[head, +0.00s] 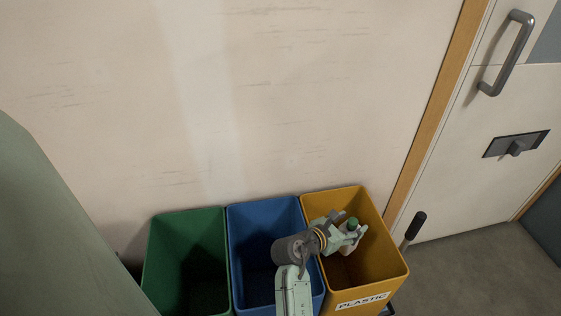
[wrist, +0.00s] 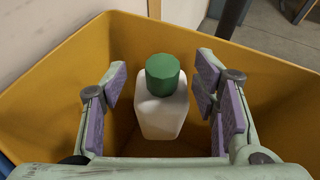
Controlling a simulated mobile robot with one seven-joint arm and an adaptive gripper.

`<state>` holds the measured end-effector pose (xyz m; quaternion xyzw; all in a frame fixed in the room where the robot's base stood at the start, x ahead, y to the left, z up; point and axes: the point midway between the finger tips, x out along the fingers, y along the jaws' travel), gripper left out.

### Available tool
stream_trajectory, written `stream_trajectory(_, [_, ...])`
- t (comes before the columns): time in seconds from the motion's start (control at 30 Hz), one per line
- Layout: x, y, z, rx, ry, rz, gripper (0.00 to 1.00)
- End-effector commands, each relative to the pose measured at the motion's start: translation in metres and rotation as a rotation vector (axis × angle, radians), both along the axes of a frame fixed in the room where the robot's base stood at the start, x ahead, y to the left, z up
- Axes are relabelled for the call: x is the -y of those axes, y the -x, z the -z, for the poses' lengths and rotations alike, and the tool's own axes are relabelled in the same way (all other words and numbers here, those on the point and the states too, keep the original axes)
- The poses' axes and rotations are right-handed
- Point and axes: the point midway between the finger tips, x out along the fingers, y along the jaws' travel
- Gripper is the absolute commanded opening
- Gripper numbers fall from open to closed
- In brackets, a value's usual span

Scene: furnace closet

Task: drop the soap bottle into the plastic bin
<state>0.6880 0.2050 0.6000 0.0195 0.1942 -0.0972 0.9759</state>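The soap bottle, white with a green cap, is upright between my fingers in the wrist view (wrist: 162,108). In the head view its cap (head: 352,223) shows beside my gripper (head: 342,232), over the opening of the yellow plastic bin (head: 362,279). The bin's yellow walls surround the bottle in the wrist view (wrist: 60,88). My gripper (wrist: 160,90) is open, with a narrow gap between each purple finger pad and the bottle. The bottle's base is deep in the view, and I cannot tell whether it touches the bin floor.
A blue bin (head: 251,220) and a green bin (head: 187,225) stand in a row left of the yellow one, against the wall. A door with a grey handle (head: 511,52) is at the right. A black-gripped handle (head: 414,227) stands just right of the yellow bin. Floor is clear at the right.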

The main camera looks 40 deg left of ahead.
Motion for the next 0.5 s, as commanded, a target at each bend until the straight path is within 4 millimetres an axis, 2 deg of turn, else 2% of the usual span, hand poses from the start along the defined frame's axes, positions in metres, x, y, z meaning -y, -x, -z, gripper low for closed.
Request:
stream_trajectory(0.2, [0.0000,-0.0001,0.0001,0.000,0.000,0.000,0.71])
stream_trajectory(0.5, [-0.0003,0.0010,-0.0001,0.000,0.000,0.000,0.71])
